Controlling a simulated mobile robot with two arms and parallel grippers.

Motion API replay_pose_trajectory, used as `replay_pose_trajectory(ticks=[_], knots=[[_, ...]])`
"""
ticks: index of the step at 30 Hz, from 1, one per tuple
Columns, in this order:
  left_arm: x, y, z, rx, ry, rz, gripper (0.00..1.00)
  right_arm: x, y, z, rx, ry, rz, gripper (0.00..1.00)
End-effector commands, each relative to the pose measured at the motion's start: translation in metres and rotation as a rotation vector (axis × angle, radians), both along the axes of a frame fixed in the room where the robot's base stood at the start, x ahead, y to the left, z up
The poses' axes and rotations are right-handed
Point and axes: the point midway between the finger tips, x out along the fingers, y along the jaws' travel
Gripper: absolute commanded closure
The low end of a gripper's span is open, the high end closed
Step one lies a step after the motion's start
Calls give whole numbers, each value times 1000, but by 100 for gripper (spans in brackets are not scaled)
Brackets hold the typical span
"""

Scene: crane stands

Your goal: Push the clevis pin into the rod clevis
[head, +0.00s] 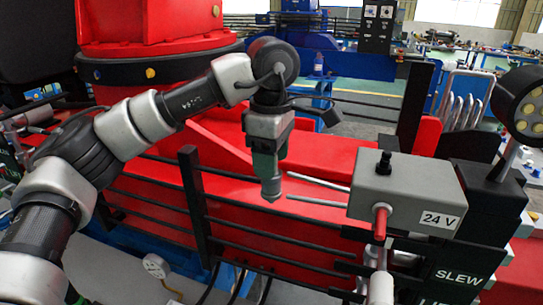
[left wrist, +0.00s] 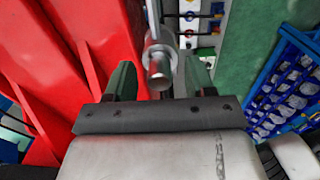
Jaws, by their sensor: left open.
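My left gripper (head: 271,194) points down in the middle of the head view, above the red crane body. In the left wrist view, its two green fingers (left wrist: 160,72) are spread apart. A grey metal pin (left wrist: 158,68) with a round end lies between them in the picture, with a gap on each side. Behind the pin is a lighter metal ring or fork, which may be the rod clevis (left wrist: 152,48). I cannot tell how deep the pin sits in it. In the head view I cannot make out pin or clevis for certain. My right gripper is not in view.
A grey box marked 24 V (head: 405,190) with a black knob and red lever stands right of the gripper. Two thin metal rods (head: 318,182) lie between them. Black rails and a post (head: 195,205) stand left. A blue crate (left wrist: 290,90) shows in the left wrist view.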

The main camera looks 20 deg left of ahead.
Motion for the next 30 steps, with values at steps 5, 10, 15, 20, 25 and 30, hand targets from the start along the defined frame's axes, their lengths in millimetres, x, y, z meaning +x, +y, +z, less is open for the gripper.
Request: replay_pose_trajectory(ticks=[5,10,15,20,25,30], knots=[[0,0,12,0,-1,0,46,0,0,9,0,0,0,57],[0,0,26,-1,-1,0,46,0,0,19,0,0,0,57],[0,0,40,-1,-1,0,46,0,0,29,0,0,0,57],[0,0,50,0,0,0,46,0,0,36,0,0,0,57],[0,0,50,0,0,-1,46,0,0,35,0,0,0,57],[0,0,50,0,-1,0,46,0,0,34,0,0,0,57]])
